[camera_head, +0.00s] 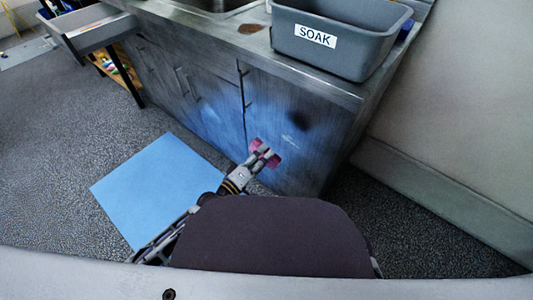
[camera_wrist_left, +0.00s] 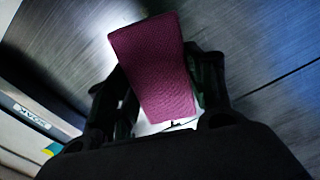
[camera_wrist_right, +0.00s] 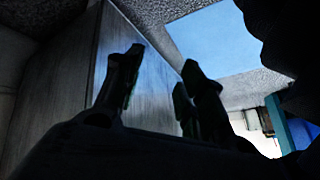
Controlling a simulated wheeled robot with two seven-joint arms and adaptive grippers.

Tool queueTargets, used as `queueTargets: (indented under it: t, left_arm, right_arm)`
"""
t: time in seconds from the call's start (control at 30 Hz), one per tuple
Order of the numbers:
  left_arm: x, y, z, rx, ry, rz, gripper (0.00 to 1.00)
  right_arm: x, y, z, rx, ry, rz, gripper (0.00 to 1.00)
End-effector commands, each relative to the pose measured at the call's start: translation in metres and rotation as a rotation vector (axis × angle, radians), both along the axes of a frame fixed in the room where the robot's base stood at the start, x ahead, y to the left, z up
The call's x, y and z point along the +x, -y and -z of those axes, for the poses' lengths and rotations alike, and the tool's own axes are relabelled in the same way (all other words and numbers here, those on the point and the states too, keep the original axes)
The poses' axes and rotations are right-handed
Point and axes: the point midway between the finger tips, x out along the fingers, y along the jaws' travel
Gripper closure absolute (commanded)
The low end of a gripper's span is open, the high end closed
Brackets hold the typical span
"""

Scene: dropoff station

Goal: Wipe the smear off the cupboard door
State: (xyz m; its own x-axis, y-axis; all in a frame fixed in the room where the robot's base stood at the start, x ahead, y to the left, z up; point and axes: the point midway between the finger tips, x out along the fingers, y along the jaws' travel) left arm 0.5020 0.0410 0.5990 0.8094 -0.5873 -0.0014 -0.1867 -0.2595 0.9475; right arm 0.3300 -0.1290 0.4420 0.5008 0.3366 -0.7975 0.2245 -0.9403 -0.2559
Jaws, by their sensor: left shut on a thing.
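The cupboard door (camera_head: 270,103) is the right-hand front panel under the counter. A dark, blurred smear (camera_head: 299,121) shows on its upper part, with small pale marks (camera_head: 290,141) lower down. My left gripper (camera_head: 262,157) is in front of the door, below and left of the smear. It is shut on a maroon sponge or pad (camera_wrist_left: 152,62), which fills the space between its fingers in the left wrist view. I cannot tell whether the pad touches the door. My right gripper (camera_wrist_right: 162,64) is open and empty in the right wrist view; the head view does not show it.
A grey tub marked SOAK (camera_head: 340,45) stands on the counter (camera_head: 215,33), beside a brown patch (camera_head: 250,29). A blue mat (camera_head: 155,185) lies on the floor. A wall (camera_head: 470,110) bounds the right side.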

Motion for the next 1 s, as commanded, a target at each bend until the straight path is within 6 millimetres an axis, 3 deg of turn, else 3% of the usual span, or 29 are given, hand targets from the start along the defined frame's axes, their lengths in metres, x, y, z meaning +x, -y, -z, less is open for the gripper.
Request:
queueTargets:
  t: [0.47, 1.0]
  left_arm:
    - [0.001, 0.0, 0.0, -0.001, 0.001, -0.001, 0.66]
    - [0.033, 0.024, -0.001, -0.001, 0.001, -0.007, 0.66]
  right_arm:
    - [-0.002, 0.012, -0.024, -0.088, -0.078, -0.033, 0.6]
    - [-0.004, 0.014, -0.033, -0.103, -0.093, -0.04, 0.6]
